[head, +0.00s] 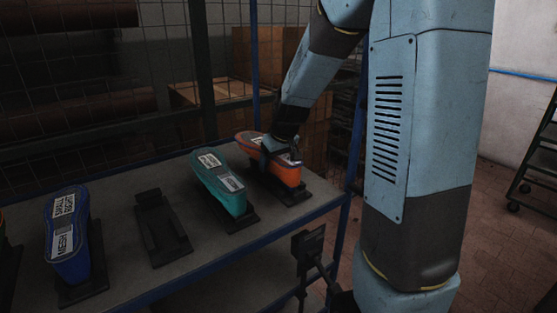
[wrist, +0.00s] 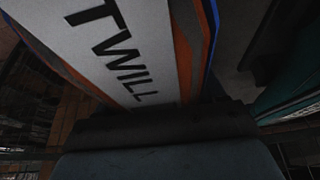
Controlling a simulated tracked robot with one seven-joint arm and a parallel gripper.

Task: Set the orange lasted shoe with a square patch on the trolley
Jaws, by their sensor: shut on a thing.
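The orange lasted shoe (head: 287,174) sits on or just over a black stand (head: 296,197) at the right end of the bench. My gripper (head: 281,151) comes down from above and is shut on this shoe. In the wrist view, the pale label on the orange shoe (wrist: 130,50) reads "TWILL" and fills the upper left. I cannot make out a square patch. A dark wheeled frame with shelves (head: 540,160), likely the trolley, is cut off at the right edge of the head view.
A teal shoe (head: 220,183) stands close left of the orange one. Further left are an empty black stand (head: 160,228) and a blue shoe (head: 68,240) on the bench (head: 205,247). A wire mesh fence and cardboard boxes (head: 265,55) are behind. Open floor lies at right.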

